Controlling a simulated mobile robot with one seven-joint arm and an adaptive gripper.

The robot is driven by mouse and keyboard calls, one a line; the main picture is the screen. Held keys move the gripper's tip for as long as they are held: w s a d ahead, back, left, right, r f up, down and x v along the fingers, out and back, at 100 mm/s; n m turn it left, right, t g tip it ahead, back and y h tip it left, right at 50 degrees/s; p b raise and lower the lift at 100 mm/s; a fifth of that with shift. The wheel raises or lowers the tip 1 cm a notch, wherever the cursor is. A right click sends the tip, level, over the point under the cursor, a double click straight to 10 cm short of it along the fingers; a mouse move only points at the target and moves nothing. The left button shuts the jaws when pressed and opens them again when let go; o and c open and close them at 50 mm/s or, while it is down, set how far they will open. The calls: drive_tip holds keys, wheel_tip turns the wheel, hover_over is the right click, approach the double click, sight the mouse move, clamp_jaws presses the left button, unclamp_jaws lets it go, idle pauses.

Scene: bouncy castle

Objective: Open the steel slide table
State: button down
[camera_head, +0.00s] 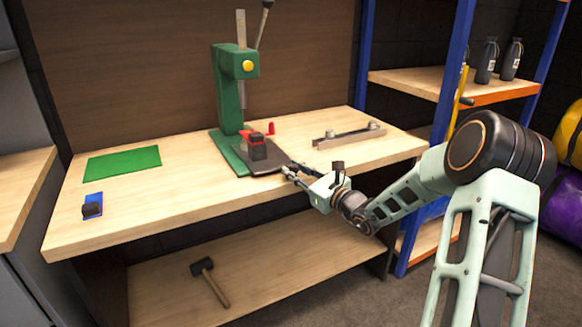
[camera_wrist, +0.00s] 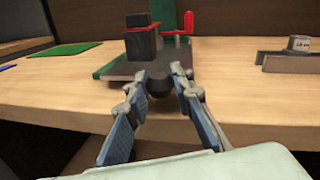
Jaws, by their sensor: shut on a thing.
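The steel slide table (camera_head: 267,167) is a dark grey plate at the foot of a green press (camera_head: 228,95), near the workbench's front edge. In the wrist view the plate (camera_wrist: 124,70) has a round dark knob (camera_wrist: 153,82) at its near end. My gripper (camera_head: 287,171) reaches in from the right at the bench's front edge. In the wrist view my gripper (camera_wrist: 158,88) has its two fingers shut on the knob, one on each side. The fingers partly cover the plate's near edge. A black block (camera_head: 257,149) and a red clamp handle (camera_head: 270,128) stand on the plate.
The wooden workbench (camera_head: 190,197) has a green mat (camera_head: 122,162) and a small blue-and-black item (camera_head: 92,206) at left. A metal bar (camera_head: 349,136) lies to the right. A hammer (camera_head: 209,281) lies on the lower shelf. A blue-framed rack (camera_head: 445,90) stands at right.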

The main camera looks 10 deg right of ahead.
drive_tip(key=s+a+p+v, duration=0.1)
drive_tip(key=a+p+v, duration=0.1)
drive_tip(key=v, duration=1.2)
drive_tip(key=shift+s+a, duration=0.15)
drive_tip(key=shift+s, duration=0.15)
drive_tip(key=c, duration=1.7)
unclamp_jaws()
drive_tip(key=shift+o, duration=0.2)
drive_tip(key=v, duration=1.2)
drive_tip(key=shift+r, duration=0.1)
